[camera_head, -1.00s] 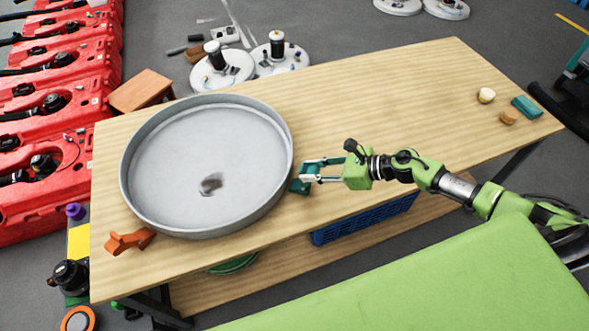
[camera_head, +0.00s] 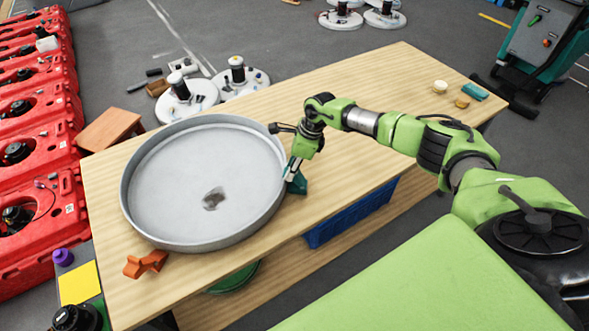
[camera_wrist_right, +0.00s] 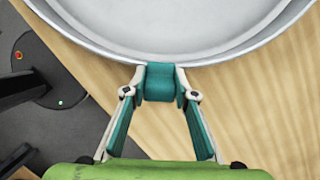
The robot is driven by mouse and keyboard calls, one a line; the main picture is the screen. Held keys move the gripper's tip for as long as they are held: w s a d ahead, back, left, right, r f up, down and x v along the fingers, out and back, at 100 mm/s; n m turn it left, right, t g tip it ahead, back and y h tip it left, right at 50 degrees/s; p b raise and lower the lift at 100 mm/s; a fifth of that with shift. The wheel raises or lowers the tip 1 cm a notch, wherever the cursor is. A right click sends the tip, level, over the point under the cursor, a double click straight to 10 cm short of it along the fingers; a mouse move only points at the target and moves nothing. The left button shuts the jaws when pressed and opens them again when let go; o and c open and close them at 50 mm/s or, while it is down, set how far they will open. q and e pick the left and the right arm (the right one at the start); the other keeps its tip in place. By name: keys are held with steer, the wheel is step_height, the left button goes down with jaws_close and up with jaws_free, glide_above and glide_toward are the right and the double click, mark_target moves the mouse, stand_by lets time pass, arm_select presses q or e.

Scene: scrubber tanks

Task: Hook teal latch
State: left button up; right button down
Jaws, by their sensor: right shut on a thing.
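The teal latch (camera_head: 298,184) is at the right side of the large round grey pan (camera_head: 272,208) on the wooden table. In the right wrist view the latch (camera_wrist_right: 160,82) sits between the fingertips of my right gripper (camera_wrist_right: 158,90), against the outside of the pan's rim (camera_wrist_right: 205,58). My right gripper (camera_head: 293,174) is shut on the latch and points down at it from above. Whether the latch is hooked on the rim cannot be told. My left gripper is not in view.
An orange latch (camera_head: 146,264) lies by the pan's lower left rim. Small pale and brown pieces and a teal block (camera_head: 475,91) lie at the table's far right. Red tanks (camera_head: 40,190) line the left. The table's middle right is clear.

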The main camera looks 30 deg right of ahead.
mark_target(299, 172)
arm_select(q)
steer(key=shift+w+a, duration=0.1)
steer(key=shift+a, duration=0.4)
arm_select(e)
steer(key=shift+w+a+f, duration=0.1)
steer(key=shift+a+f, duration=0.05)
steer(key=shift+a, duration=0.05)
steer(key=c, duration=1.6)
jaws_free()
steer(key=shift+f, duration=0.1)
steer(key=shift+c, duration=0.2)
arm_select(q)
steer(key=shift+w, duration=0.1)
arm_select(e)
steer(key=shift+w, duration=0.1)
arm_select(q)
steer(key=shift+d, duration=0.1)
arm_select(e)
steer(key=v, duration=1.2)
steer(key=shift+a, duration=0.25)
steer(key=shift+w, duration=0.15)
